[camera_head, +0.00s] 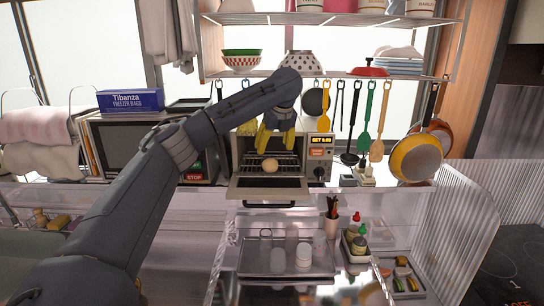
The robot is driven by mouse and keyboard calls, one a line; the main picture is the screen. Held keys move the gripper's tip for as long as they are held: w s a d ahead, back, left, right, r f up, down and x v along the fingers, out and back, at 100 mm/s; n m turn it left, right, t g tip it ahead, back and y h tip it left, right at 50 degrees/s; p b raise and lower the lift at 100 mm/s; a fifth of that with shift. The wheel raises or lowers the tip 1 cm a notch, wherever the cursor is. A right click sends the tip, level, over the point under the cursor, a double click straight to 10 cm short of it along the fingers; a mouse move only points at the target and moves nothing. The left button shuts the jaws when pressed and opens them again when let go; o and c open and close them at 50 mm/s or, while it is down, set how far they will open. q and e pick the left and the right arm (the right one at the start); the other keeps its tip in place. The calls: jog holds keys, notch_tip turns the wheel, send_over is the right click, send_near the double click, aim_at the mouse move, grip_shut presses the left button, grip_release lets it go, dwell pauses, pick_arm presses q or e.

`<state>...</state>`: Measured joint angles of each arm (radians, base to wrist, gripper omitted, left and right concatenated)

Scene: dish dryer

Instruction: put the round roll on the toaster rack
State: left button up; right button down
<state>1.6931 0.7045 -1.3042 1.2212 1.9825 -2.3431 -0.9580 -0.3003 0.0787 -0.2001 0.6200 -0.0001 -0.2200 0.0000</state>
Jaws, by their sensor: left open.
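The toaster oven (318,170) stands on the counter with its door (270,190) folded down and open. The round roll (270,166) is pale and small, and shows at the toaster's opening, in front of the wire toaster rack (289,163) or on its front part; I cannot tell whether it touches the wires. My left gripper (275,148) has yellow fingers pointing down. It is open above the roll, with the fingertips apart from it. My right gripper is not in view.
A microwave (127,140) with a blue freezer-bag box (130,101) on top stands left. Utensils and a yellow pan (416,158) hang right. A shelf (330,74) with bowls is above. A tray of glasses (287,242) and a bottle caddy (355,243) are in front, below.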

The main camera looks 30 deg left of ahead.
pick_arm(q)
jog(key=shift+v, duration=1.5)
jog(key=shift+f, duration=0.1)
